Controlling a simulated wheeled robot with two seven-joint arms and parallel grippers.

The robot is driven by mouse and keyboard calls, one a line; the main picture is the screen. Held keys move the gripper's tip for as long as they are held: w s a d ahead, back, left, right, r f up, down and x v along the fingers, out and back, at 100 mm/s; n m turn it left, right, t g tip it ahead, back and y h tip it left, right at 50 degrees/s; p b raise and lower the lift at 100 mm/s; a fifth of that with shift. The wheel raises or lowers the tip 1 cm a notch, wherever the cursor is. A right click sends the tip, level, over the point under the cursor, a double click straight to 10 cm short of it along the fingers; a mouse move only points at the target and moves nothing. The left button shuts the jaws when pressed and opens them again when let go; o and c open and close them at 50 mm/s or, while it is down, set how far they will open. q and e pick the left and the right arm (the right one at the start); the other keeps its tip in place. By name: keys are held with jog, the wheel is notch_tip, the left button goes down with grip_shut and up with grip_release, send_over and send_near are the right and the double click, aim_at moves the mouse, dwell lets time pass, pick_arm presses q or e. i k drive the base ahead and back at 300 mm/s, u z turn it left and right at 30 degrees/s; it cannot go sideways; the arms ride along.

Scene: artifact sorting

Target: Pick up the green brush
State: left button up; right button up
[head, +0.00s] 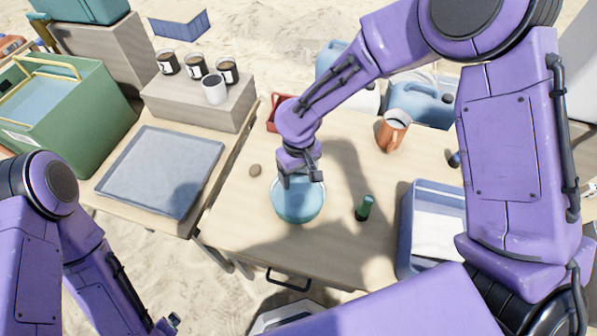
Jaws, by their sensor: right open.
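A small green object with a dark base, which looks like the green brush (366,206), stands on the wooden table (240,225) to the right of a round teal bowl (298,208). My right gripper (300,181) is open, pointing down over the far part of the bowl and hiding some of it. It is to the left of the brush and apart from it. I cannot tell whether it touches the bowl. My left gripper (170,323) shows only in part at the bottom edge, away from the table; its jaws are not clear.
A blue bin (407,232) with white contents stands right of the brush. A small stone (255,170) lies left of the bowl. A grey tray (160,171) is at left.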

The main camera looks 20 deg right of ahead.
aim_at(363, 210)
jog(key=k, duration=1)
